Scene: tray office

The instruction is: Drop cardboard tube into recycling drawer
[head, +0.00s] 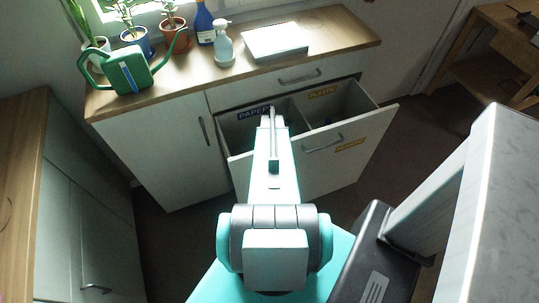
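The recycling drawer (320,170) is pulled out below the counter at the centre of the head view. It has two compartments, a left one labelled PAPER and a right one labelled PLASTIC. My arm reaches forward over the drawer's left part and covers much of the PAPER compartment. My gripper and its fingers are hidden behind the arm. I see no cardboard tube in this view. A small dark bluish item (328,119) shows inside the PLASTIC compartment, too small to identify.
The wooden counter (190,88) holds a green watering can (128,72), potted plants, a spray bottle (223,47), a blue bottle (205,24) and a white tray (275,42). A cabinet (90,215) stands at left and a wooden table (490,55) at far right. Open floor lies right of the drawer.

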